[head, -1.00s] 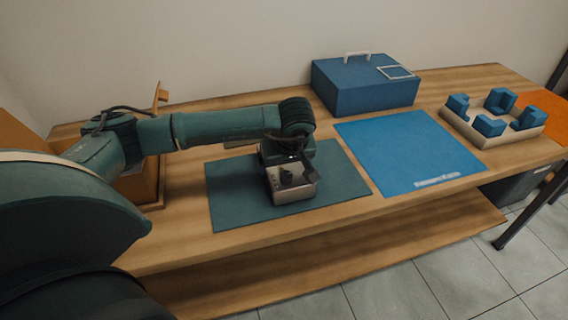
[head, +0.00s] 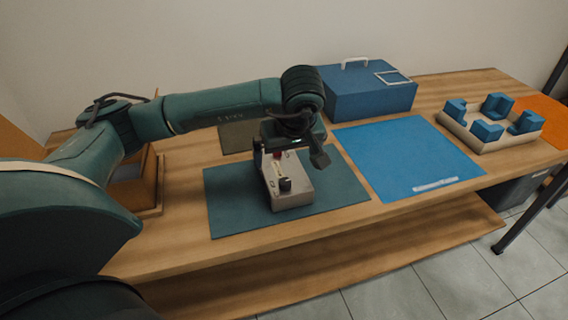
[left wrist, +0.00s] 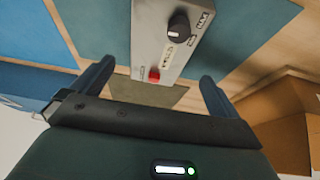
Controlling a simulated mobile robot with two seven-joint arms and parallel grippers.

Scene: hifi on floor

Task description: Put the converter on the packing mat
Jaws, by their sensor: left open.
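The converter, a light grey box (head: 292,194) with a black knob and a red button, sits on the dark green mat (head: 232,205). It also shows in the left wrist view (left wrist: 150,40) with its dark knob, red button and small labels. My left gripper (head: 289,157) is open just above the far end of the converter. In the left wrist view the fingers of my left gripper (left wrist: 155,87) are spread wide, apart from the converter, with nothing between them. The blue mat (head: 405,155) to the right, with a white text strip, looks like the packing mat and is empty. My right gripper is out of view.
A blue case (head: 370,100) with a pale handle stands behind the blue mat. A beige tray (head: 480,143) with blue corner blocks is at the right, near an orange mat (head: 543,112). A cardboard box (head: 135,185) is at the left. An olive patch (head: 238,138) lies behind the green mat.

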